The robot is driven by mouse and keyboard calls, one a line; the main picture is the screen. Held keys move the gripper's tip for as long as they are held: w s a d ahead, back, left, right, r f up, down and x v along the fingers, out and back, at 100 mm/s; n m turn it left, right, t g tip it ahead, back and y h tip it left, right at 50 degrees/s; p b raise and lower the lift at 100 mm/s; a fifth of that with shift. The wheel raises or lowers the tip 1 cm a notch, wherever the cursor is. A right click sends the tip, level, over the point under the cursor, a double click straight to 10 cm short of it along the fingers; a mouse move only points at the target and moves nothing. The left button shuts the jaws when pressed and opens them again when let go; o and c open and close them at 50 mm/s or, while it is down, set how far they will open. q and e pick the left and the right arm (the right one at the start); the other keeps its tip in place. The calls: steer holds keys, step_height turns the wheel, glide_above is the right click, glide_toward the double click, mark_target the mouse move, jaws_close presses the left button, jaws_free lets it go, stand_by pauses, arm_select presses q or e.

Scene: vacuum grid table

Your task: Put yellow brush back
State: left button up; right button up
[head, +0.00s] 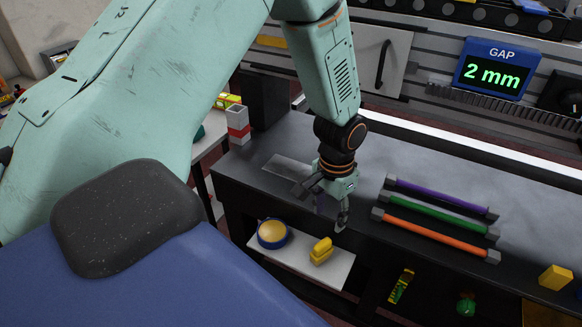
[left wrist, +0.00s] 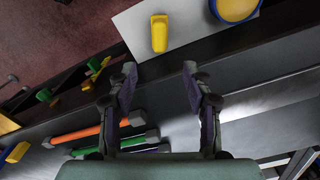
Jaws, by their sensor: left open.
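The yellow brush (head: 321,250) lies on a pale shelf board (head: 336,275) at the front of the dark table. In the left wrist view the brush (left wrist: 159,33) is beyond my fingertips, near the middle top. My left gripper (head: 325,208) is over the table's front edge, above and behind the brush. Its two fingers are spread apart in the left wrist view (left wrist: 160,75), with nothing between them. The brush is apart from the fingers. My right gripper does not show in either view.
A round yellow and blue container (head: 272,234) sits beside the brush. Purple, green and orange (head: 435,237) bars lie on the table (head: 290,140) to the right. A blue display (head: 497,68) reads "GAP 2 mm". A yellow block (head: 555,277) is at the lower right.

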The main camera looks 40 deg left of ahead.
arm_select(q)
steer(key=s+d+f, duration=0.3)
steer(key=s+f, duration=0.7)
steer(key=s+f+n, duration=0.2)
steer(key=s+f, duration=0.1)
steer(key=s, duration=1.3)
steer(key=shift+s+d, duration=0.2)
steer(key=shift+d, duration=0.15)
steer(key=shift+f, duration=0.15)
step_height(320, 180, down, 4)
steer(key=b, duration=0.4)
steer(key=shift+f, duration=0.15)
